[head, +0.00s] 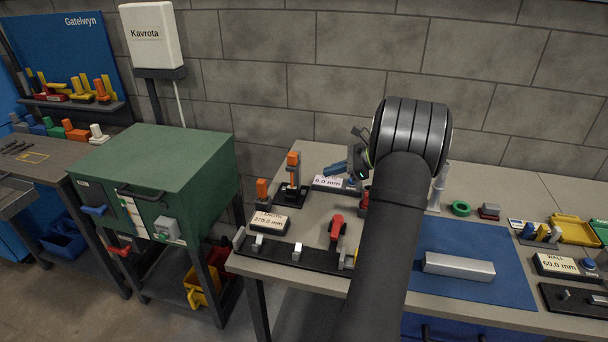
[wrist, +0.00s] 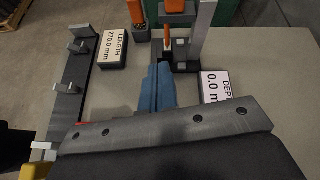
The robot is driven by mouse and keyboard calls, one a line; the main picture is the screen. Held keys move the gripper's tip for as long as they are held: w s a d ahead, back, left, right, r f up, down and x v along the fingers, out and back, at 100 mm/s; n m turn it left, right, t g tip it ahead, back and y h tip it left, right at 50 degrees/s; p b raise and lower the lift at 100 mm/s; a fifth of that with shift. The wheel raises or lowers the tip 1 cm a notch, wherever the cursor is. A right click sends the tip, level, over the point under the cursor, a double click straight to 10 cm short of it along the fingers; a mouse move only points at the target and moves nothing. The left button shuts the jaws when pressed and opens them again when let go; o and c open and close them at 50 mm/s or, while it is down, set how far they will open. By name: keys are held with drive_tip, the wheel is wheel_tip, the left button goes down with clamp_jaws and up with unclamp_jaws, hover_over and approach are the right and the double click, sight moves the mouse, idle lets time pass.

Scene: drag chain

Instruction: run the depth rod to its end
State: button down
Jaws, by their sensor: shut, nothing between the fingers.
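The depth gauge (head: 293,178) stands on a dark base at the left back of the bench, with an orange top and an upright stem. In the wrist view its grey upright (wrist: 201,32) and a short orange-brown rod (wrist: 167,43) show near the top edge. The depth display (head: 329,183) reads 0.0 mm; it also shows in the wrist view (wrist: 215,87), partly cut by my gripper. My gripper (head: 327,171) has blue fingers, shut and empty, pointing at the gauge from its right. In the wrist view the fingertips (wrist: 158,68) lie just short of the gauge base; contact is not visible.
The length display (head: 268,223) reads 270.0 mm, behind a dark rail (head: 290,256) with grey blocks. An orange block (head: 262,190) stands left of the gauge. A red clamp-like part (head: 337,228) lies nearer the front. A silver bar (head: 459,265) rests on a blue mat (head: 480,290).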

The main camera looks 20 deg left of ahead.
drive_tip(key=a+f+m+y, duration=0.1)
drive_tip(key=a+f+m, duration=0.1)
drive_tip(key=a, duration=0.6)
drive_tip(key=shift+w+a+f+m+y, duration=0.3)
drive_tip(key=shift+w+a+f+y, duration=0.1)
drive_tip(key=shift+f, duration=0.35)
drive_tip(key=shift+r, duration=2.1)
approach(296, 163)
drive_tip(key=d, duration=0.2)
drive_tip(key=shift+s+d+r, duration=0.25)
drive_tip(key=shift+s+d, duration=0.05)
drive_tip(key=shift+s, duration=0.05)
